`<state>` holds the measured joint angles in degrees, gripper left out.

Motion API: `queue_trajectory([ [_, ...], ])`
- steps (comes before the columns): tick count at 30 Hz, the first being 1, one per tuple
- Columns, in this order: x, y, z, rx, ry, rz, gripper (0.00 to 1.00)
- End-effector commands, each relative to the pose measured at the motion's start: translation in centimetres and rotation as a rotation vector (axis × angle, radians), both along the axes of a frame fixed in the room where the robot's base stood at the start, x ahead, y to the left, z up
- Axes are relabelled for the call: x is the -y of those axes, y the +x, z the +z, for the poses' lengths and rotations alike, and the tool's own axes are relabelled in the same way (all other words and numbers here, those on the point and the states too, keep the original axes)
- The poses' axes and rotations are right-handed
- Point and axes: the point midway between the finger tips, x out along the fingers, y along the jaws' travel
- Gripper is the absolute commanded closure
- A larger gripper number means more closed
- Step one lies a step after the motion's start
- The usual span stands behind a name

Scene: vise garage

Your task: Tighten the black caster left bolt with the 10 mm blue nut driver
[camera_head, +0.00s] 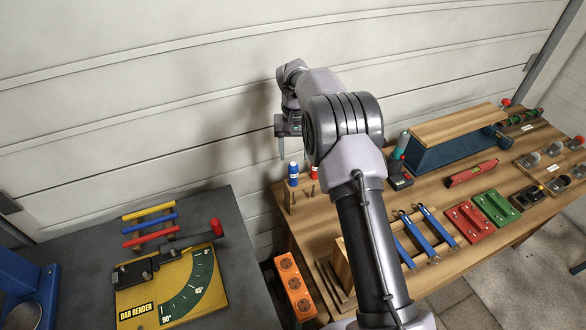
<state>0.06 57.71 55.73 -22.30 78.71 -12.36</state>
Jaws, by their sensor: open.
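A blue-handled driver (293,172) with a white band stands upright at the left end of the wooden bench; it looks like the nut driver, but its size mark is too small to read. My gripper (284,150) is open and empty, above and slightly left of this driver and apart from it. My arm hides part of the gripper. Several casters on wooden plates sit at the bench's right end. A dark one (560,183) may be the black caster; its left bolt is too small to make out.
A red-handled driver (312,171) stands right beside the blue one, partly behind my arm. A bar bender (170,285) occupies the left table.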

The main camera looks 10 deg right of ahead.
Motion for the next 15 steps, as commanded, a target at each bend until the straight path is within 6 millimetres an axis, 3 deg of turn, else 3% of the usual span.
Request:
queue_trajectory([
  [1, 0.0, -0.1, -1.6, -0.002, -0.001, 0.001, 0.46],
  [6, 0.0, -0.1, -6.0, -0.003, 0.000, 0.000, 0.46],
  [10, 0.0, 0.0, -8.3, -0.001, 0.000, 0.001, 0.46],
  [15, 0.0, 0.0, -9.5, 0.001, 0.000, 0.000, 0.46],
])
